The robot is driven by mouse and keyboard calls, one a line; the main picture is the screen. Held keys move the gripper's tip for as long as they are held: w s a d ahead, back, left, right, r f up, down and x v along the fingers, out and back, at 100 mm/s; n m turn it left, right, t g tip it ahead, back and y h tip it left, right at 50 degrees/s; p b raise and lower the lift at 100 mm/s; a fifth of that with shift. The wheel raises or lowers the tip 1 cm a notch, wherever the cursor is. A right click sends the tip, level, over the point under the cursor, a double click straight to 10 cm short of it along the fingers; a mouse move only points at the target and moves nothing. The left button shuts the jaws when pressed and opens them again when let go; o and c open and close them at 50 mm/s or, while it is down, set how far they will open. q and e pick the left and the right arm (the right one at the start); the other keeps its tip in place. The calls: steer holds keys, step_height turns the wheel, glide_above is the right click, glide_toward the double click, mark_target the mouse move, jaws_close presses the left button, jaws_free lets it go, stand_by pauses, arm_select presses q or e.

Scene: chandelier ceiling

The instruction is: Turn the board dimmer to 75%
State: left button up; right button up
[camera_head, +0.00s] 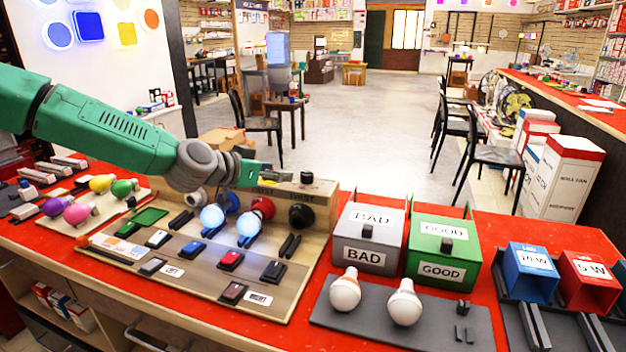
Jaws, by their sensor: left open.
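The wooden test board (205,300) lies on the red counter, with a raised box (318,213) along its back edge. A round black knob (300,216), which looks like the dimmer, sits at the right end of the box front. Its setting is too small to read. Left of it are a red round part (263,207) and a blue one. Two bulbs (212,216) (249,224) glow pale blue. My left gripper (283,177) is open above the box, up and left of the black knob, apart from it. It hides part of the box top. My right gripper is not in view.
Switches (231,260) cover the board front. To the right stand a grey BAD box (368,239), a green GOOD box (440,247), two white bulbs (345,290) on a grey tray, and blue and red bins (532,272). Coloured bulbs (78,213) lie left.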

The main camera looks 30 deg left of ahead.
mark_target(306, 174)
arm_select(q)
steer(key=w+f, duration=0.1)
steer(key=w, duration=0.1)
steer(key=w+f+b, duration=0.1)
steer(key=w, duration=0.1)
steer(key=w+f, duration=0.2)
steer(key=shift+w+a+b, duration=0.3)
steer(key=shift+a+b, duration=0.1)
steer(key=w, duration=0.1)
steer(key=w+d, duration=0.1)
steer(key=w, duration=0.1)
steer(key=w+d+f+b, duration=0.1)
steer(key=w, duration=0.1)
steer(key=shift+d, duration=0.15)
steer(key=shift+a+f, duration=0.15)
steer(key=shift+a, duration=0.3)
steer(key=shift+a+f, duration=0.1)
steer(key=shift+a, duration=0.05)
steer(key=shift+c, duration=0.4)
steer(key=c, duration=0.7)
steer(key=shift+w, duration=0.1)
jaws_close()
steer(key=shift+d, duration=0.45)
steer(key=shift+r, duration=0.2)
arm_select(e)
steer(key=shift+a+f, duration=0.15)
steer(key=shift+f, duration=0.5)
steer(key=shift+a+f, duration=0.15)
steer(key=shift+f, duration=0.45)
